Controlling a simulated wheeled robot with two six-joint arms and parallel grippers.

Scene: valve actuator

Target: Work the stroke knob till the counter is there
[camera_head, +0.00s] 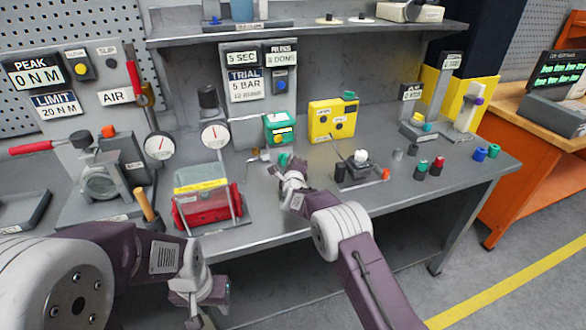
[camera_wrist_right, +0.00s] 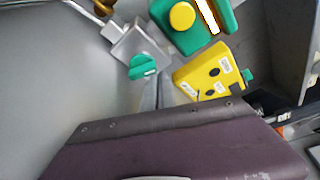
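A small green knob (camera_wrist_right: 143,66) sits on a grey block (camera_wrist_right: 128,42) in the right wrist view; it also shows in the head view (camera_head: 283,159), just beyond my right gripper (camera_head: 287,169). I cannot tell whether the gripper touches it. The right fingers are too small and partly hidden to read. Behind it stands a green box (camera_head: 279,128) with a small label or display; its text is unreadable, and I cannot tell which display is the counter. My left gripper (camera_head: 203,302) hangs low in front of the bench, away from the knob; its opening is unclear.
A yellow box (camera_head: 331,119) stands right of the green one. A red bundle under a frame (camera_head: 205,207) lies left of my right gripper, and a black fixture with a white knob (camera_head: 361,158) lies right. Pressure gauges (camera_head: 158,147) stand at left. Small cylinders (camera_head: 436,167) line the right side.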

